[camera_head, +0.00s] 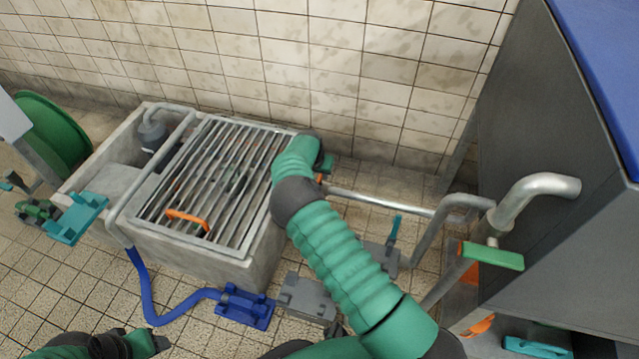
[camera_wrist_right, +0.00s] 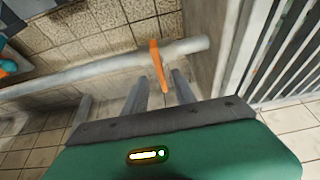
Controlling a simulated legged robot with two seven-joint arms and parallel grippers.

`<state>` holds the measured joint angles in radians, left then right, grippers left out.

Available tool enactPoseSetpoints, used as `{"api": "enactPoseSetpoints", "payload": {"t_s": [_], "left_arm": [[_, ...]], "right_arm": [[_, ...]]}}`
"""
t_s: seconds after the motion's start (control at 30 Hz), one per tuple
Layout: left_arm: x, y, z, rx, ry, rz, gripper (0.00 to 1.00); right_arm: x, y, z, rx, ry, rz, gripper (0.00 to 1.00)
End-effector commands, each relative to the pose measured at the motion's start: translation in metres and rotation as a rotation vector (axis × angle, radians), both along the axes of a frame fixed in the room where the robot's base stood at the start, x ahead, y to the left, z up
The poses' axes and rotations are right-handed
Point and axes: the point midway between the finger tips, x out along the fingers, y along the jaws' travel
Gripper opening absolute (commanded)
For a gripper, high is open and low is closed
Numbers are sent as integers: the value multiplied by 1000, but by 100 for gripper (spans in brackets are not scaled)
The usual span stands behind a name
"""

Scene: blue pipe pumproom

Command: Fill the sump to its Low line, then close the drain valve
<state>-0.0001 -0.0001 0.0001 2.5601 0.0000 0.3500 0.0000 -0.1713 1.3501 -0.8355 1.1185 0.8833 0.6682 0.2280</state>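The concrete sump (camera_head: 195,252) stands by the tiled wall under a metal grate (camera_head: 215,180). Its water level and Low line cannot be made out. A pipe (camera_head: 385,200) leaves its right side. An orange valve lever (camera_wrist_right: 158,64) crosses this pipe in the wrist view; its end lies between the fingertips of my right gripper (camera_wrist_right: 162,88). The fingers are apart; contact with the lever cannot be told. In the head view my right gripper (camera_head: 322,166) is at the sump's far right corner, mostly hidden by my arm. My left gripper (camera_head: 150,343) is low at bottom left, its fingers unclear.
An orange handle (camera_head: 187,218) lies on the grate. A teal lever (camera_head: 394,230) and a green handle (camera_head: 492,256) sit on pipes at right, near a large grey cabinet (camera_head: 550,150). A blue hose (camera_head: 155,300) runs along the floor. A green reel (camera_head: 55,130) stands at left.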

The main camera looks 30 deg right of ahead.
Motion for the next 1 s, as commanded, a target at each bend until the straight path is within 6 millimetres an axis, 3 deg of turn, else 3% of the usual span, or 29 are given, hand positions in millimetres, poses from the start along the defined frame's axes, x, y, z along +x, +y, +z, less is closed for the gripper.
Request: {"api": "enactPoseSetpoints", "payload": {"t_s": [0.03,0.2,0.5,0.77,1.0], "left_arm": [[0,0,-13,0,0,0,64],[0,0,-24,0,0,0,64],[0,0,-24,0,0,0,64],[0,0,-24,0,0,0,64],[0,0,-24,0,0,0,64]], "right_arm": [[2,-3,-17,0,1,2,33],[8,-10,-35,0,0,1,33],[10,-11,-36,1,-1,0,33],[10,-11,-36,1,-1,0,1],[10,-11,-36,1,-1,0,0]]}}
